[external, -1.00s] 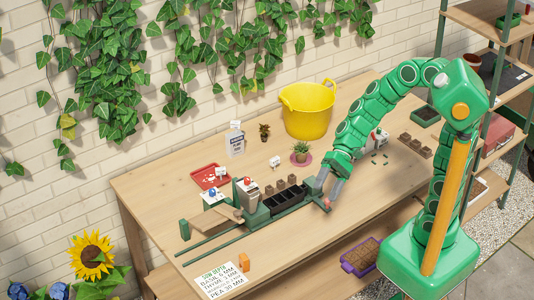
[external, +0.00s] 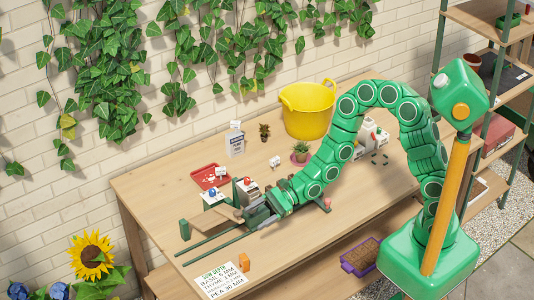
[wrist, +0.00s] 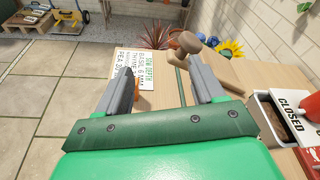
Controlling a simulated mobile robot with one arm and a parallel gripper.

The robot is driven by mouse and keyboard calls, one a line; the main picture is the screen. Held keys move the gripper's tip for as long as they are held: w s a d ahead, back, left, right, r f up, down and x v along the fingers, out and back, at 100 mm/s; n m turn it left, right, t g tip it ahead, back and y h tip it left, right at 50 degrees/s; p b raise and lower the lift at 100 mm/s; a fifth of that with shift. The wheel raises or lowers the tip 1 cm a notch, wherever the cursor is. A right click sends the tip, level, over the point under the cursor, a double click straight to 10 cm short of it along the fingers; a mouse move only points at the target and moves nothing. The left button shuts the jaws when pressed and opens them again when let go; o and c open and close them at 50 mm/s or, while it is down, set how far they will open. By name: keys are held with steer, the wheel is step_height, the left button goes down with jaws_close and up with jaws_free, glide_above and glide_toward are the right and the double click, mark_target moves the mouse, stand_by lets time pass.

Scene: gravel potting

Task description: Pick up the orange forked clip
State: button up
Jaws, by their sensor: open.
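The orange forked clip (external: 244,262) stands near the front edge of the table, beside the sowing-depth card (external: 219,281). In the wrist view, a bit of orange (wrist: 137,84) shows behind my left finger, mostly hidden by it. My gripper (external: 262,218) is over the green rail assembly, behind and to the right of the clip in the external view, and apart from it. In the wrist view, the fingers of my gripper (wrist: 162,76) are spread apart with nothing between them; the card (wrist: 142,62) lies beyond them.
Green rails (external: 212,246) run along the table's left part. A yellow tub (external: 307,108), a small plant (external: 301,151) and a red tray (external: 208,176) stand farther back. A wooden knob (wrist: 186,42) rises beyond my right finger. The table's front left is mostly clear.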

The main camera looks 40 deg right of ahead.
step_height(320, 180, down, 5)
steer(key=m+h, duration=0.1)
steer(key=m, duration=0.1)
steer(key=m+h, duration=0.1)
steer(key=m, duration=0.2)
glide_toward(241, 260)
steer(key=a, duration=0.1)
steer(key=w+a+f, duration=0.1)
steer(key=shift+w+a+f+t, duration=0.1)
steer(key=shift+a+f+t, duration=0.1)
steer(key=shift+a+t, duration=0.1)
steer(key=shift+x, duration=1.35)
steer(key=shift+s+a+f, duration=0.15)
steer(key=shift+a+f, duration=0.25)
steer(key=shift+a, duration=0.3)
steer(key=shift+s+a+f, duration=0.15)
steer(key=shift+a+f, duration=0.25)
steer(key=shift+a, duration=0.35)
steer(key=shift+x, duration=0.9)
steer(key=c, duration=1)
steer(key=shift+r, duration=0.1)
steer(key=shift+c, duration=0.2)
